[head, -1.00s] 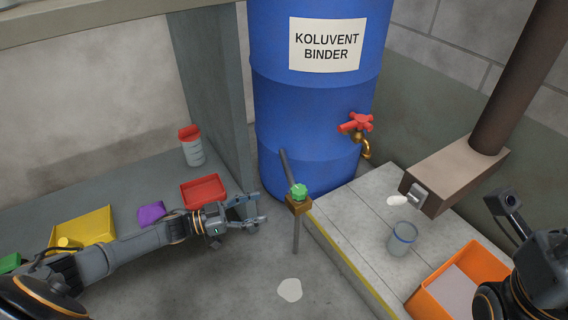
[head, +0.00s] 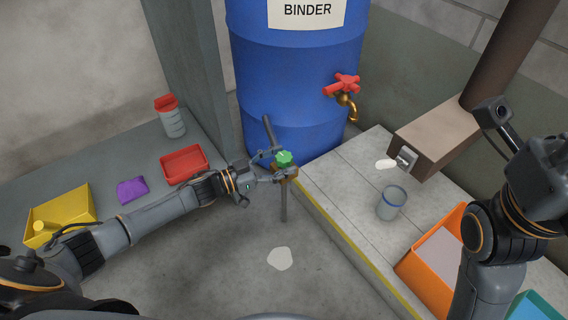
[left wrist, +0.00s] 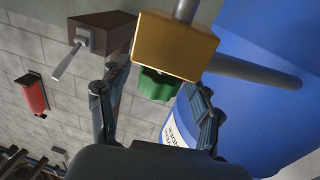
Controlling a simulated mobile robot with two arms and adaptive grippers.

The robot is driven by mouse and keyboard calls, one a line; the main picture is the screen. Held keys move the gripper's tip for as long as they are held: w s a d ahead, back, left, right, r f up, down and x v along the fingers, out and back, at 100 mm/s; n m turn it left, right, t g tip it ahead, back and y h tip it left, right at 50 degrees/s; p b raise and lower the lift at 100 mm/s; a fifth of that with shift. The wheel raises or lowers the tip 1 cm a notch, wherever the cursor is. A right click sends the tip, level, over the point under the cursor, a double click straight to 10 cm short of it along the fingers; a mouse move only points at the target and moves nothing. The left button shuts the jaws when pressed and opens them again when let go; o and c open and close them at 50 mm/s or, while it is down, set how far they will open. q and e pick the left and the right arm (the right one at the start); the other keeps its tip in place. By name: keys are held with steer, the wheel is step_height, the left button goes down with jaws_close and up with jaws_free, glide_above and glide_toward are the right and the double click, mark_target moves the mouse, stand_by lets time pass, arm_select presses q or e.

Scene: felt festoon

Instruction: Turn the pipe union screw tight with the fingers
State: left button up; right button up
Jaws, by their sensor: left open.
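The pipe union is a brass-coloured block (head: 291,174) on thin grey pipe (head: 284,204), with a green screw knob (head: 284,157) on it. My left gripper (head: 273,167) is at the union, its open fingers around the knob. In the left wrist view, the green knob (left wrist: 157,85) sticks out of the brass block (left wrist: 177,45) between the two spread fingers (left wrist: 155,95). Gaps show on both sides of the knob there. My right arm stands at the right edge of the head view; its fingers do not show.
A blue drum (head: 298,90) with a red-handled tap (head: 342,85) stands close behind the union. A pale platform (head: 345,185) at right carries a cup (head: 391,203) and an orange bin (head: 412,270). A red tray (head: 185,164) and yellow tray (head: 60,215) lie at left.

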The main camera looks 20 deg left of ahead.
arm_select(q)
steer(key=shift+w+d, duration=0.45)
steer(key=c, duration=1.2)
steer(key=shift+a+r+m+g+h, duration=0.1)
steer(key=shift+m+g+h, duration=0.2)
steer(key=shift+g, duration=0.1)
steer(key=shift+m+g+h, duration=0.6)
steer(key=shift+g, duration=0.1)
steer(key=o, duration=1.2)
